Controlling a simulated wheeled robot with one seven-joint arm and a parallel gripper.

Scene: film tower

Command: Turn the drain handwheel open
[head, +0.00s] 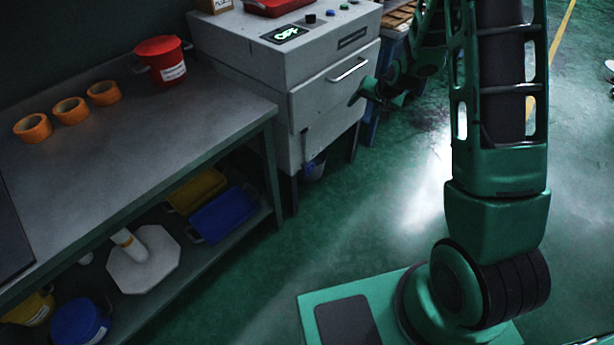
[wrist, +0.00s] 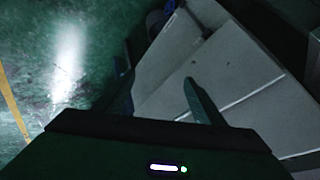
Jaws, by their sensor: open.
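No handwheel can be made out for certain. A small blue part (head: 309,165) sits low at the front corner of the grey cabinet (head: 318,100), below a thin upright dark bar, above a pail-like thing; I cannot tell whether it is the drain handwheel. My gripper (head: 375,98) is in front of the cabinet's right part, below the drawer handle (head: 348,69). In the wrist view my gripper (wrist: 157,88) has its fingers apart with nothing between them, over the pale cabinet face (wrist: 238,75). A bluish thing (wrist: 170,8) shows dimly beyond the fingers.
A workbench (head: 150,112) at the left carries orange rolls (head: 71,110) and a red bucket (head: 163,60). Its lower shelf holds blue (head: 223,214) and yellow (head: 196,190) bins. The cabinet top has a lit "OFF" display (head: 285,35). Green floor (head: 360,215) before the cabinet is clear.

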